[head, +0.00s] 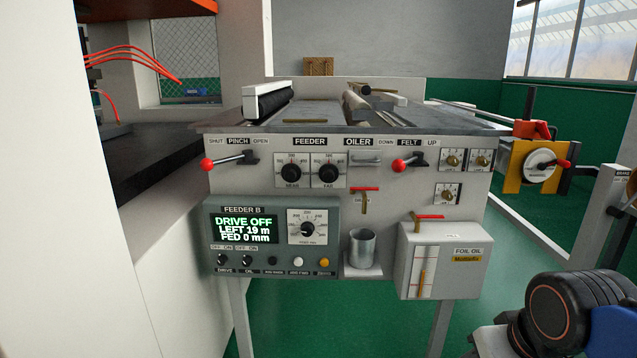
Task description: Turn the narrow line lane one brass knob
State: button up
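Three small dials with brass knobs sit on white plates at the right of the grey machine's front panel. Two are side by side in the upper row, the left brass knob (453,159) and the right brass knob (480,160). A third, the lower brass knob (448,194), sits below them. Their labels are too small to read, so I cannot tell which is narrow line lane one. A black and blue part of my arm shows at the lower right, apart from the panel. My gripper is not in view.
A red-knobbed felt lever (405,164) is left of the brass knobs. A red-handled valve (428,217) and the foil oil box (445,285) are below. A yellow bracket with a handwheel (538,166) projects at right. The feeder display (246,229) reads DRIVE OFF.

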aim_at(452, 161)
jog(key=i+j, duration=0.85)
jog(key=i, duration=0.15)
jog(key=l+z, duration=0.05)
